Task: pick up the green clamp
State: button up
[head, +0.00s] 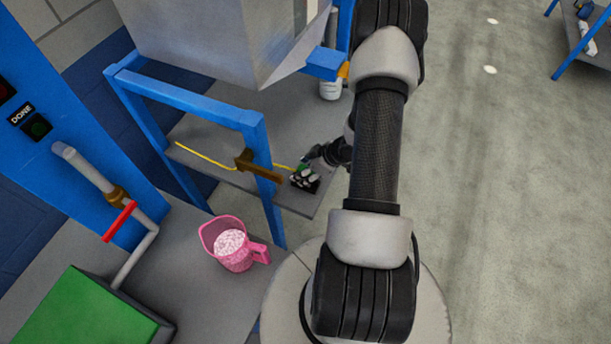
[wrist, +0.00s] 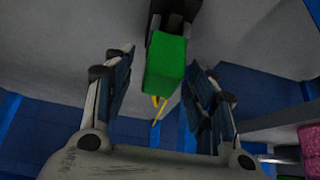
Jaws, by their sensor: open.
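The green clamp (wrist: 166,65) shows in the wrist view as a green block with a dark part above it. In the head view only a small green patch of it (head: 301,167) shows, at the right end of a yellow wire, and my arm and gripper hide much of the rest. My gripper (wrist: 160,62) is open, one finger on each side of the green block in the picture. Gaps show on both sides, and I cannot tell how deep the block lies between the fingers. In the head view my gripper (head: 304,179) is over the grey shelf's right end.
The yellow wire (head: 205,158) runs along the grey shelf (head: 215,130), past a brown piece (head: 245,161) near a blue frame post (head: 266,185). A grey housing (head: 225,40) hangs above. A pink jug (head: 234,245) with pale pellets stands below. Open floor lies right.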

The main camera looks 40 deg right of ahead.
grip_shut()
dwell(0.6)
jog(key=shift+r, duration=0.2)
notch_tip(320, 180, up, 20)
jog(key=p, duration=0.9)
